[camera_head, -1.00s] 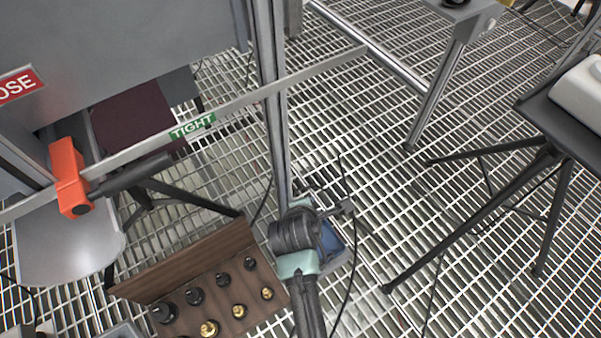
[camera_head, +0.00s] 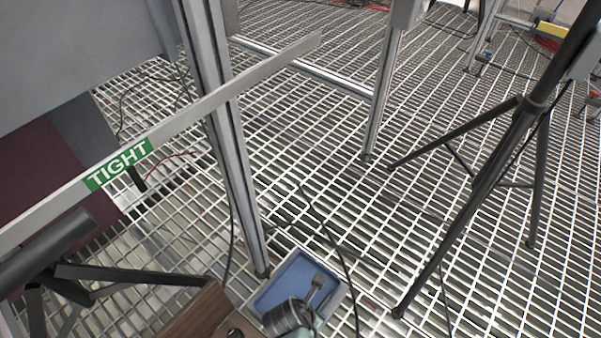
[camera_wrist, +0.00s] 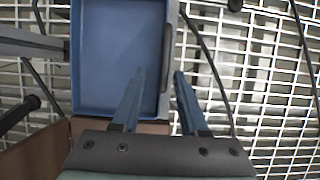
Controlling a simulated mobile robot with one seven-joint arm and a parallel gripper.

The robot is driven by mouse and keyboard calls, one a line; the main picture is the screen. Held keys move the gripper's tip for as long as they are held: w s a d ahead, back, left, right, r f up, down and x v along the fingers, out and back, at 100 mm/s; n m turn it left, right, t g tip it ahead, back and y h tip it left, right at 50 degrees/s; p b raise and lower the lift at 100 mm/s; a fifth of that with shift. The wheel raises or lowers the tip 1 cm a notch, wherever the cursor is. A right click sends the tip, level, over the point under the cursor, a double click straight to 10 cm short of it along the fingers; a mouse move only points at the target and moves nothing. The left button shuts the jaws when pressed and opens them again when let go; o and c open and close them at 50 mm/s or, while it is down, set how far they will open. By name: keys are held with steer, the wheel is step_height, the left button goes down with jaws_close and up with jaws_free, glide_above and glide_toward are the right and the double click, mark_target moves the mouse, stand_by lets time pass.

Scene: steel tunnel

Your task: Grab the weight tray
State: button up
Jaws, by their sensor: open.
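A blue shallow tray with a grey rim (camera_head: 271,278) sits low by the grating floor, at the bottom centre of the head view. It also fills the upper left of the wrist view (camera_wrist: 112,62), and its visible inside looks empty there. My gripper (camera_wrist: 160,76) is open. In the wrist view its fingers straddle the tray's right-hand wall, one over the inside and one outside; I cannot tell how deep they reach. In the head view my gripper (camera_head: 318,284) is over the tray. A brown wooden rack (camera_head: 190,312) is cut off at the lower edge.
A metal post (camera_head: 222,135) stands just behind the tray. A flat bar with a green TIGHT label (camera_head: 118,165) crosses at left. A black tripod (camera_head: 478,190) stands right. A thin cable (camera_head: 345,265) lies beside the tray. Open grating lies between tray and tripod.

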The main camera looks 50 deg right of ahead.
steer(key=shift+s+b+x, duration=0.15)
steer(key=shift+b+x, duration=1.3)
steer(key=shift+x, duration=0.1)
steer(key=shift+s+b+x, duration=0.1)
steer(key=shift+b+x, duration=1.3)
steer(key=shift+x, duration=0.15)
steer(key=shift+r, duration=0.1)
jaws_close()
